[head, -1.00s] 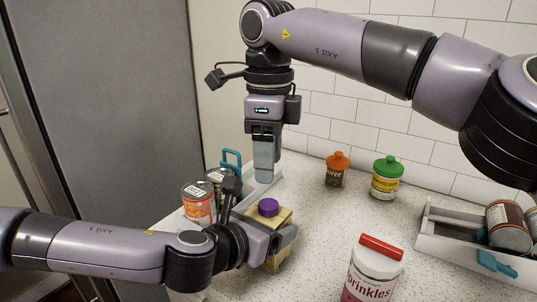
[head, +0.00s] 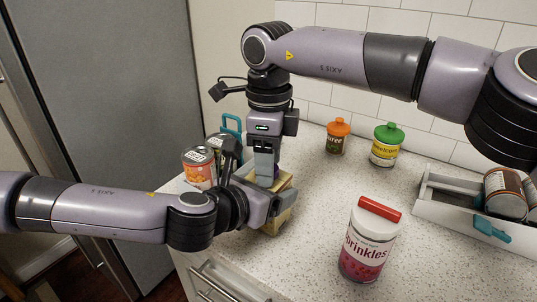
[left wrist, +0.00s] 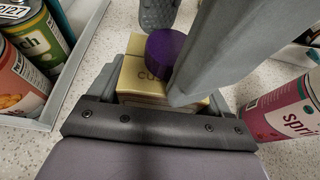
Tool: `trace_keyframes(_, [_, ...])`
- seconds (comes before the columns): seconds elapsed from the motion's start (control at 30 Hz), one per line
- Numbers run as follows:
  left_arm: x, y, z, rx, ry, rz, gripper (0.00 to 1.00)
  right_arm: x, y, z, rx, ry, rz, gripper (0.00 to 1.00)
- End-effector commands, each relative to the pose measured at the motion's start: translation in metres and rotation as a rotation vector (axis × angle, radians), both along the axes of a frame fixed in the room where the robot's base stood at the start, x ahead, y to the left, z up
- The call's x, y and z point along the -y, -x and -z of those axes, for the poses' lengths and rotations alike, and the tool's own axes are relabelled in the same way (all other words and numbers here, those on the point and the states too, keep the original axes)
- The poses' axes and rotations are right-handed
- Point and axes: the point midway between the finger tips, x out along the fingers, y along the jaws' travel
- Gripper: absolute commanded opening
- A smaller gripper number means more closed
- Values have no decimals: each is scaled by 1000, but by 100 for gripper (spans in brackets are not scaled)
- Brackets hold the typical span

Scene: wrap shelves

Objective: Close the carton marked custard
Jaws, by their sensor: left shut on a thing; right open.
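The custard carton (head: 278,222) is a yellow box with a purple cap (head: 262,182) on its top. My left gripper (head: 268,207) is shut on the carton's sides at counter height. My right gripper (head: 264,170) points down from above, open, with its fingers around the cap. In the left wrist view one right finger is behind the cap and the other crosses in front, hiding part of it. I cannot tell whether they touch it.
A tray with cans (head: 199,166) stands left of the carton. A sprinkles jar (head: 367,245) with a red lid stands at the front right. Orange-lidded (head: 337,138) and green-lidded (head: 386,147) jars stand at the back. A grey crate (head: 455,235) is at right. The middle counter is clear.

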Motion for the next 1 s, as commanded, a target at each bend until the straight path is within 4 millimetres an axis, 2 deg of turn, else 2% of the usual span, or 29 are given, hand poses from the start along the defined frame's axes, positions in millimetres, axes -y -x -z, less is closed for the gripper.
trace_keyframes(0.07, [0,0,-1,2,0,0,0,0,0,0,0,0,0,54])
trace_keyframes(0.2, [0,0,-1,2,0,0,0,0,0,0,0,0,0,9])
trace_keyframes(0.23, [0,0,-1,3,1,0,0,0,0,-1,0,0,0,0])
trace_keyframes(0.5, [0,0,-1,3,1,0,0,0,0,-1,1,0,1,0])
trace_keyframes(0.53, [0,0,-1,3,1,0,0,0,0,-1,1,0,1,39])
trace_keyframes(0.6, [0,0,-1,3,1,0,0,0,0,-1,1,0,1,62])
trace_keyframes(0.63, [0,0,-1,3,1,0,0,0,0,-1,1,0,1,66])
trace_keyframes(1.0, [0,0,-1,3,1,0,0,-1,0,-7,2,-2,1,66])
